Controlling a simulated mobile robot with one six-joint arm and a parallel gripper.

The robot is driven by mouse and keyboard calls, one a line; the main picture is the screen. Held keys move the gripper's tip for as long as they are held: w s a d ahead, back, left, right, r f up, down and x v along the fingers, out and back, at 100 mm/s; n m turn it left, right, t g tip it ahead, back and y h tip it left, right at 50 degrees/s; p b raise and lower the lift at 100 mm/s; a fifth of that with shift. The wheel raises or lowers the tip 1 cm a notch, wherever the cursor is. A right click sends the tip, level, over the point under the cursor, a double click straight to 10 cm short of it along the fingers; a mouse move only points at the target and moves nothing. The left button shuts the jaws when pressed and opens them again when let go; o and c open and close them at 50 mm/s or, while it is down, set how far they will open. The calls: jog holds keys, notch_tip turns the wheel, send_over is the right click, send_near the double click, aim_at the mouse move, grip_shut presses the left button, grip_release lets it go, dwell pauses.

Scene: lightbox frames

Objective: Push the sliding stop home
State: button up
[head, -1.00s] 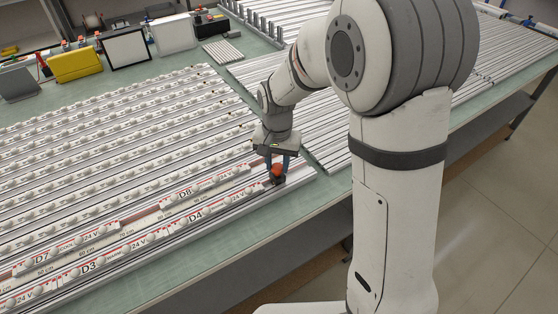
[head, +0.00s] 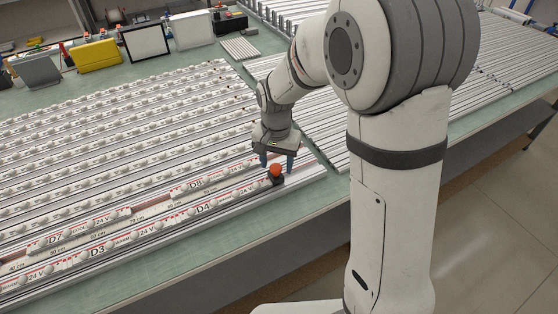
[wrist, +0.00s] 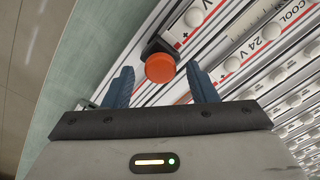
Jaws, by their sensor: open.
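The sliding stop is a black block (head: 278,181) with an orange knob (head: 275,170) on top. It sits on the front rail at the right end of the D4 strip (head: 208,205). In the wrist view the black block (wrist: 153,48) lies close against the strip's end (wrist: 181,36); I cannot tell if they touch. My gripper (head: 277,165) is open and empty, just above and behind the knob in the head view. In the wrist view the orange knob (wrist: 160,68) shows between and slightly beyond the spread blue fingers.
Several parallel strips with white domes (head: 130,125) fill the board to the left. Bare rail (head: 308,174) runs right of the stop to the board's end. A yellow case (head: 95,53) and a dark-framed panel (head: 144,41) stand at the back. The green table edge (head: 240,215) is clear.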

aim_at(277, 166)
jog(key=shift+r, duration=0.1)
notch_tip(277, 166, up, 7)
jog(key=shift+r, duration=0.3)
dwell(0.4)
